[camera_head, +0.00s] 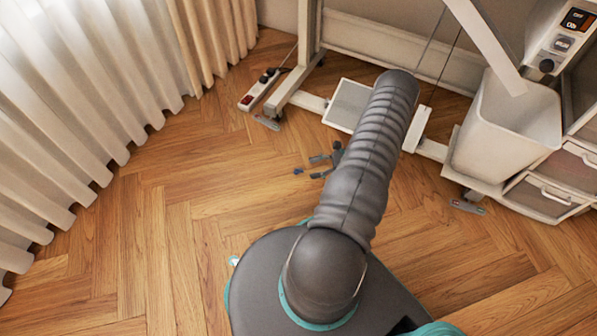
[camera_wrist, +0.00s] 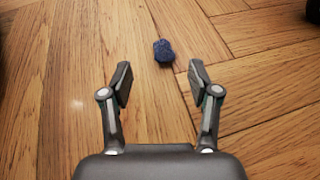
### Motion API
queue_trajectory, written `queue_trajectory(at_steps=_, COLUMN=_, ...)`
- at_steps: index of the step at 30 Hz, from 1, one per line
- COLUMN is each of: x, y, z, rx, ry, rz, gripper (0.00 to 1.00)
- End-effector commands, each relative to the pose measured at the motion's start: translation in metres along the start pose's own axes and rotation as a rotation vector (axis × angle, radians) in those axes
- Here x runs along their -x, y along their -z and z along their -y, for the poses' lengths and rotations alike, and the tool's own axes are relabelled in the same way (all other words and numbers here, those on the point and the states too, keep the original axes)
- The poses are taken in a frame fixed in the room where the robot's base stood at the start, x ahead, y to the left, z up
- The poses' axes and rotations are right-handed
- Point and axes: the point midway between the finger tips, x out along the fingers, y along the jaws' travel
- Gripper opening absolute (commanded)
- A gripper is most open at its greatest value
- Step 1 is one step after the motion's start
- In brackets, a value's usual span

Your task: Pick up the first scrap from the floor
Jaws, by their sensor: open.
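A small dark blue scrap (camera_wrist: 163,52) lies on the wooden floor in the wrist view, ahead of my fingertips and roughly centred between them. The scrap also shows in the head view (camera_head: 298,171), just left of my gripper. My gripper (camera_wrist: 160,82) is open and empty, with its two fingers apart and bare floor between them. In the head view my gripper (camera_head: 322,166) is low near the floor, and my arm hides part of it.
A table frame with a foot pedal (camera_head: 349,105) stands behind my arm. A power strip (camera_head: 259,90) lies at its left foot. A white bin (camera_head: 509,128) and drawers (camera_head: 546,194) stand right. Curtains (camera_head: 75,110) hang left. The floor (camera_head: 170,225) at left is clear.

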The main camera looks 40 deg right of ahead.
Motion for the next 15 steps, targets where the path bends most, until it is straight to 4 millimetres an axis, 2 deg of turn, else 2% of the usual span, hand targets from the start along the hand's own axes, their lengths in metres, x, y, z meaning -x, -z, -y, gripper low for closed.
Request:
queue_trajectory(at_steps=10, x=-0.042, y=-0.005, z=0.003, rx=0.000, ry=-0.003, rz=0.000, gripper=0.61)
queue_trajectory(at_steps=15, x=-0.052, y=-0.005, z=0.004, rx=0.000, ry=0.000, rz=0.000, gripper=0.61)
